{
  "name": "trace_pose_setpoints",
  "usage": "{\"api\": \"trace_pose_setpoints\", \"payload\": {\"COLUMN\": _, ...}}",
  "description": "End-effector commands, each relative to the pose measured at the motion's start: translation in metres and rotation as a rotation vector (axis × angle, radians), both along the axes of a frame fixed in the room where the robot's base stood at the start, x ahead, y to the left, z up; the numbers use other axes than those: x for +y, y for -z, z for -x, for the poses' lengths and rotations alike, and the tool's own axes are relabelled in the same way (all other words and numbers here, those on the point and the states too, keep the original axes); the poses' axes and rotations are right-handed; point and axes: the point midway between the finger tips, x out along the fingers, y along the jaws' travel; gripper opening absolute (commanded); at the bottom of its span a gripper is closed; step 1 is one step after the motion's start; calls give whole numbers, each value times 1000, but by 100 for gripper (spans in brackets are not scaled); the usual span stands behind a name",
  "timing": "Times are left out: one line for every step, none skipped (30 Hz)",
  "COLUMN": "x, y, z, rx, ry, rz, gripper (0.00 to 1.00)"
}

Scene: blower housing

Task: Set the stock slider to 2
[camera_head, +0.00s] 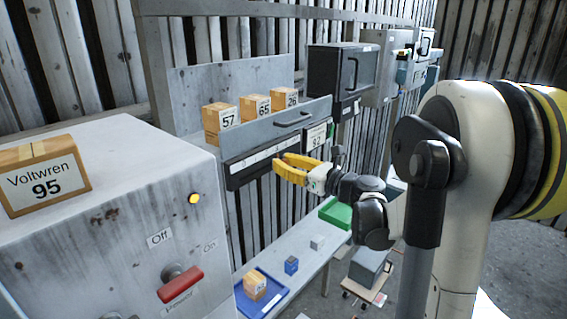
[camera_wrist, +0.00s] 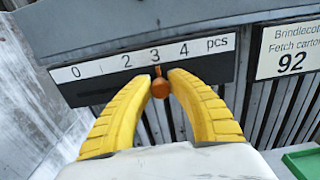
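The stock slider is a dark panel (camera_wrist: 90,92) with a white scale strip (camera_wrist: 200,47) marked from 0 to 4 pcs. Its orange knob (camera_wrist: 160,88) stands just below the 3. My gripper (camera_wrist: 160,80) has its two yellow fingertips drawn in close on both sides of the knob and appears shut on it. In the head view, the slider strip (camera_head: 258,160) is under a grey drawer-like front, with my gripper (camera_head: 279,169) in front of its right part. The knob is hidden there.
A sign reading 92 (camera_head: 317,137) is right of the slider. A cabinet with a red switch handle (camera_head: 180,285) is at left. Below, a bench holds a blue tray (camera_head: 277,297) and a green tray (camera_head: 335,213).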

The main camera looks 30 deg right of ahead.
Motion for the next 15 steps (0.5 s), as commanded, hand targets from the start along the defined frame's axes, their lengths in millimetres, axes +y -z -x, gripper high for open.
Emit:
{"api": "trace_pose_setpoints", "payload": {"x": 0, "y": 0, "z": 0, "rx": 0, "ry": 0, "rz": 0, "gripper": 3}}
{"api": "trace_pose_setpoints", "payload": {"x": 0, "y": 0, "z": 0, "rx": 0, "ry": 0, "rz": 0, "gripper": 0}}
{"api": "trace_pose_setpoints", "payload": {"x": 0, "y": 0, "z": 0, "rx": 0, "ry": 0, "rz": 0, "gripper": 0}}
{"api": "trace_pose_setpoints", "payload": {"x": 0, "y": 0, "z": 0, "rx": 0, "ry": 0, "rz": 0, "gripper": 0}}
{"api": "trace_pose_setpoints", "payload": {"x": 0, "y": 0, "z": 0, "rx": 0, "ry": 0, "rz": 0, "gripper": 0}}
{"api": "trace_pose_setpoints", "payload": {"x": 0, "y": 0, "z": 0, "rx": 0, "ry": 0, "rz": 0, "gripper": 0}}
{"api": "trace_pose_setpoints", "payload": {"x": 0, "y": 0, "z": 0, "rx": 0, "ry": 0, "rz": 0, "gripper": 0}}
{"api": "trace_pose_setpoints", "payload": {"x": 0, "y": 0, "z": 0, "rx": 0, "ry": 0, "rz": 0, "gripper": 0}}
{"api": "trace_pose_setpoints", "payload": {"x": 1, "y": 0, "z": 1, "rx": 0, "ry": 0, "rz": 0, "gripper": 0}}
{"api": "trace_pose_setpoints", "payload": {"x": 3, "y": 0, "z": 1, "rx": 0, "ry": -1, "rz": 0, "gripper": 0}}
{"api": "trace_pose_setpoints", "payload": {"x": 6, "y": 0, "z": 2, "rx": 0, "ry": -1, "rz": 0, "gripper": 0}}
{"api": "trace_pose_setpoints", "payload": {"x": 10, "y": 1, "z": 4, "rx": 0, "ry": -2, "rz": 0, "gripper": 0}}
{"api": "trace_pose_setpoints", "payload": {"x": 15, "y": 1, "z": 5, "rx": 0, "ry": -3, "rz": 0, "gripper": 0}}
{"api": "trace_pose_setpoints", "payload": {"x": 19, "y": 1, "z": 7, "rx": 0, "ry": -3, "rz": 0, "gripper": 0}}
{"api": "trace_pose_setpoints", "payload": {"x": 26, "y": 1, "z": 9, "rx": 0, "ry": -2, "rz": 0, "gripper": 0}}
